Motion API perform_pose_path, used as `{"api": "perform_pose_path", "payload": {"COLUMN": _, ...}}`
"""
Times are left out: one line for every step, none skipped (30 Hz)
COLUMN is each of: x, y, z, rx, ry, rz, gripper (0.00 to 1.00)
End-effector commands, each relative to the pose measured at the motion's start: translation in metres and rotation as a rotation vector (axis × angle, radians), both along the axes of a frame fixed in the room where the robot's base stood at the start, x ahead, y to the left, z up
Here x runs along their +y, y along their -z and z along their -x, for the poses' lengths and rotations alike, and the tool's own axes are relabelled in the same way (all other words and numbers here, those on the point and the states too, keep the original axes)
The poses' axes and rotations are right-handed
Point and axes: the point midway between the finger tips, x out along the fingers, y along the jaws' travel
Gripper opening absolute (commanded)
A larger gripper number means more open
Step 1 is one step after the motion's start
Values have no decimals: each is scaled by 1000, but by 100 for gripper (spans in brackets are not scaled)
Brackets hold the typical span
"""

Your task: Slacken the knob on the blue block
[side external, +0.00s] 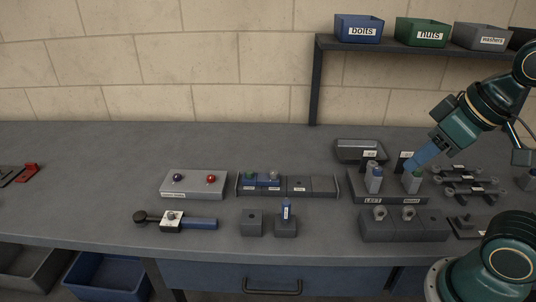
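My gripper (411,171) reaches down from the right and ends at the top of a grey upright piece (411,184) with a green top, above the RIGHT label. Its fingers are too small to tell open from shut, or whether they touch. A similar grey piece with some blue on top (375,178) stands to its left, above the LEFT label. Another blue piece (268,180) sits in a labelled rack, with a pale round top that may be a knob. I cannot tell which of these is the task's blue block.
The dark LEFT/RIGHT stand (390,200) has a grey block row (378,231) in front. A panel with dark and red balls (193,184), a blue-handled tool (200,223) and small square blocks (251,225) lie leftward. A shelf (395,45) holds labelled bins.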

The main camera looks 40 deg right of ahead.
Motion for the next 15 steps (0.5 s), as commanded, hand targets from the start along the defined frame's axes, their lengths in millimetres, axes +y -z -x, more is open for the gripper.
{"api": "perform_pose_path", "payload": {"x": 0, "y": 0, "z": 0, "rx": 0, "ry": 0, "rz": 0, "gripper": 36}}
{"api": "perform_pose_path", "payload": {"x": 0, "y": 0, "z": 0, "rx": 0, "ry": 0, "rz": 0, "gripper": 36}}
{"api": "perform_pose_path", "payload": {"x": 0, "y": 0, "z": 0, "rx": 0, "ry": 0, "rz": 0, "gripper": 42}}
{"api": "perform_pose_path", "payload": {"x": 0, "y": 0, "z": 0, "rx": 0, "ry": 0, "rz": 0, "gripper": 43}}
{"api": "perform_pose_path", "payload": {"x": 0, "y": 0, "z": 0, "rx": 0, "ry": 1, "rz": 0, "gripper": 43}}
{"api": "perform_pose_path", "payload": {"x": 0, "y": -1, "z": -1, "rx": 1, "ry": 2, "rz": -1, "gripper": 43}}
{"api": "perform_pose_path", "payload": {"x": 0, "y": -1, "z": -2, "rx": 2, "ry": 3, "rz": -1, "gripper": 43}}
{"api": "perform_pose_path", "payload": {"x": 0, "y": -2, "z": -3, "rx": 4, "ry": 4, "rz": -2, "gripper": 43}}
{"api": "perform_pose_path", "payload": {"x": 0, "y": -3, "z": -5, "rx": 7, "ry": 8, "rz": -4, "gripper": 43}}
{"api": "perform_pose_path", "payload": {"x": 0, "y": -4, "z": -6, "rx": 10, "ry": 11, "rz": -6, "gripper": 43}}
{"api": "perform_pose_path", "payload": {"x": 0, "y": -5, "z": -8, "rx": 15, "ry": 14, "rz": -8, "gripper": 43}}
{"api": "perform_pose_path", "payload": {"x": 0, "y": -8, "z": -12, "rx": 20, "ry": 20, "rz": -11, "gripper": 43}}
{"api": "perform_pose_path", "payload": {"x": 0, "y": -9, "z": -15, "rx": 25, "ry": 26, "rz": -14, "gripper": 43}}
{"api": "perform_pose_path", "payload": {"x": 0, "y": -11, "z": -18, "rx": 32, "ry": 33, "rz": -17, "gripper": 43}}
{"api": "perform_pose_path", "payload": {"x": 1, "y": -14, "z": -24, "rx": 40, "ry": 41, "rz": -22, "gripper": 43}}
